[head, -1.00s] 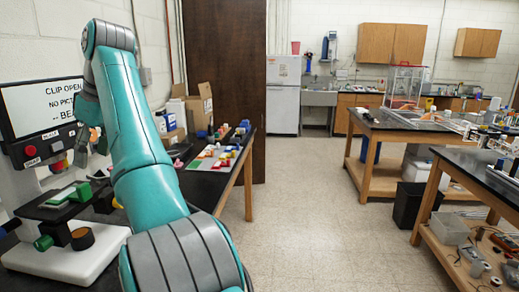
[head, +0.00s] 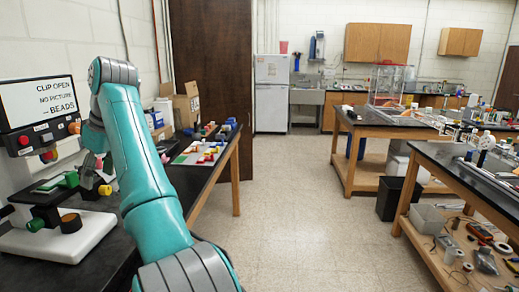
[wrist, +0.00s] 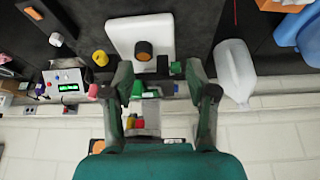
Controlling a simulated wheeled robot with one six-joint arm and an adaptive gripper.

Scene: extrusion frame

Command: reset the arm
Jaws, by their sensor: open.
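My gripper (wrist: 158,80) is open and empty in the wrist view, its two dark fingers spread apart. A white-based device (wrist: 122,35) with a dark round knob lies beyond the fingertips there. In the head view my teal arm rises at the left and bends down toward the bench, and it hides most of the gripper. The device's white base (head: 72,240) stands at lower left with a green piece and knobs on it. Its screen (head: 38,102) reads "CLIP OPEN NO PICTURE — BEADS".
A tray (head: 197,157) with several coloured blocks lies on the dark bench behind my arm, near cardboard boxes (head: 187,105). In the wrist view a translucent jug (wrist: 236,72) is right of the fingers. The floor (head: 300,220) is clear between the benches.

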